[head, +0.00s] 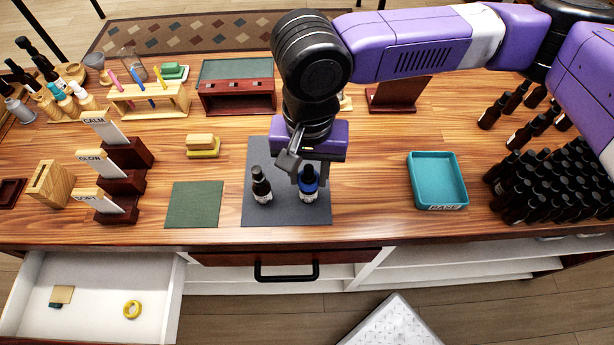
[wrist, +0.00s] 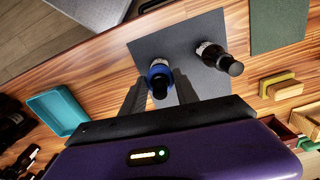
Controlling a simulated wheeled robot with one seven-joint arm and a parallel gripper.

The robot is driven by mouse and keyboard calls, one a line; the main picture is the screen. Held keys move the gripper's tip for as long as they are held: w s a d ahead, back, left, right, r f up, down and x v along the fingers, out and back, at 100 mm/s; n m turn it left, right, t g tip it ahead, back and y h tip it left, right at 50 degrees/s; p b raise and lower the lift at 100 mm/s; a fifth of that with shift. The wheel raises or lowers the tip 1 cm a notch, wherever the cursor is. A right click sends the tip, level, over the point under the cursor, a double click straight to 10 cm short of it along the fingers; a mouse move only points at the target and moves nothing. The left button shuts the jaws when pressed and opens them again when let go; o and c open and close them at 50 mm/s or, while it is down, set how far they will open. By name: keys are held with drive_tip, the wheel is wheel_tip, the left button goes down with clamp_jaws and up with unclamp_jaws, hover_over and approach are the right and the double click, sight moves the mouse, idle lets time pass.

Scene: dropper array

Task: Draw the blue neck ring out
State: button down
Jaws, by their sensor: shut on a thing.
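A dark dropper bottle with a blue neck ring (head: 308,183) is upright over the dark grey mat (head: 283,216). My gripper (head: 308,171) comes down from above and is shut on this bottle near its neck. In the wrist view the blue ring (wrist: 160,70) shows between the two fingers, with the black dropper top towards the camera. Whether the bottle's base touches the mat is unclear. A second dark bottle (head: 261,186) with a pale label and no blue ring stands on the mat to the left, apart from my gripper; it also shows in the wrist view (wrist: 216,57).
A teal tray (head: 437,181) stands to the right, with many dark bottles (head: 550,185) beyond it. A green mat (head: 194,205) lies to the left, near card stands (head: 121,184). An open drawer (head: 95,290) holds a yellow ring. Bare wood separates the grey mat and tray.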

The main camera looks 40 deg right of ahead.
drive_tip(key=shift+r+p, duration=0.6)
idle(0.4)
drive_tip(key=shift+r+p, duration=2.75)
drive_tip(key=shift+r, duration=1.35)
